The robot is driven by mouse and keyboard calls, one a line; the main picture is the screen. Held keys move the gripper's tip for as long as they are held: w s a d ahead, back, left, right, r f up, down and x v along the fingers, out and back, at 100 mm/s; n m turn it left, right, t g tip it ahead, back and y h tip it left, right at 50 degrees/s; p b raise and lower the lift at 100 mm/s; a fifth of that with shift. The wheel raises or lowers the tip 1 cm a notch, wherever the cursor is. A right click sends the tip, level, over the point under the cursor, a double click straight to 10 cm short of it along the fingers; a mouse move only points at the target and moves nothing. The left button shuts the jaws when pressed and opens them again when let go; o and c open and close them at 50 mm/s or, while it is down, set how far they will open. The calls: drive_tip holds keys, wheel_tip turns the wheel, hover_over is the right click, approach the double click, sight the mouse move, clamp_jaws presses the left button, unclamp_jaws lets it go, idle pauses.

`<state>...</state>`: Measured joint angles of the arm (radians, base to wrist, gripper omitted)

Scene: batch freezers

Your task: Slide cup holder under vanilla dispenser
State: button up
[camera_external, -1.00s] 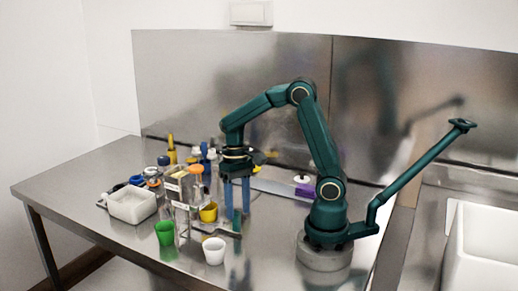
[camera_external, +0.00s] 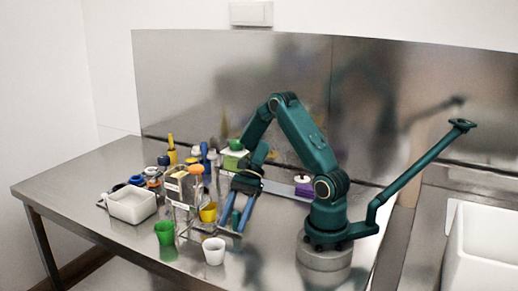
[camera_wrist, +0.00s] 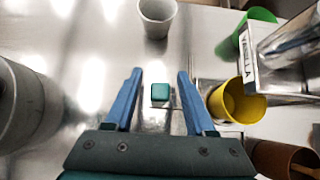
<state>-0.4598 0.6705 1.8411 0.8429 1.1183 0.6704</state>
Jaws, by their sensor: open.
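The dispenser rack (camera_external: 172,186) stands on the steel table, and a clear dispenser (camera_wrist: 285,50) labelled "VANILLA" shows at the right of the wrist view. A yellow cup (camera_wrist: 238,101) sits beside it, and it also shows in the external view (camera_external: 208,212). A small teal knob (camera_wrist: 160,92) on a metal piece lies between my fingers; it looks like the cup holder's handle, but its link to the holder is not clear. My gripper (camera_wrist: 160,72) is open, its blue fingers on either side of the knob with gaps. It points down at the table in the external view (camera_external: 233,231).
A white cup (camera_external: 214,250) and a green cup (camera_external: 165,233) stand in front of the rack. A brown cup (camera_wrist: 282,160) is at the wrist view's lower right. A white tub (camera_external: 132,206) and several bottles stand left and behind.

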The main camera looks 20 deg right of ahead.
drive_tip(key=shift+x, duration=0.75)
clamp_jaws()
drive_tip(key=shift+s, duration=0.1)
idle(0.8)
